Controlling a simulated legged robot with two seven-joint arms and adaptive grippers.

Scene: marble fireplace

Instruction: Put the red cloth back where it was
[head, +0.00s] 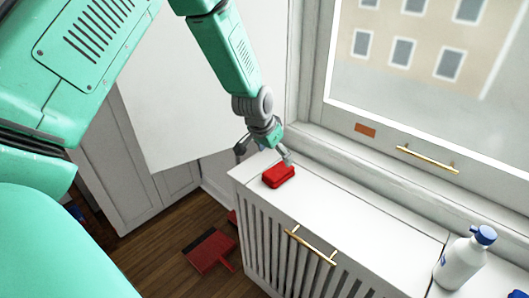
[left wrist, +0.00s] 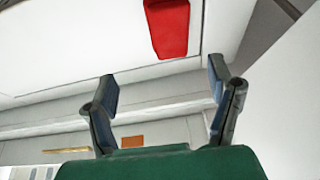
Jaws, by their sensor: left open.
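The red cloth (head: 278,175), a small folded block, lies on the white radiator cover (head: 335,208) near its left end. It also shows at the top of the left wrist view (left wrist: 168,28), beyond my fingertips. My left gripper (head: 264,154) is just behind the cloth in the head view, close to the window side. In the left wrist view its two fingers (left wrist: 163,85) are spread wide with nothing between them. The cloth looks apart from the fingers. My right gripper is not in view.
A white bottle with a blue cap (head: 463,258) stands at the right on the cover. A brass handle (head: 310,246) is on the cover's front, another (head: 427,159) on the window frame. A red dustpan (head: 210,250) lies on the wooden floor. The cover's middle is clear.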

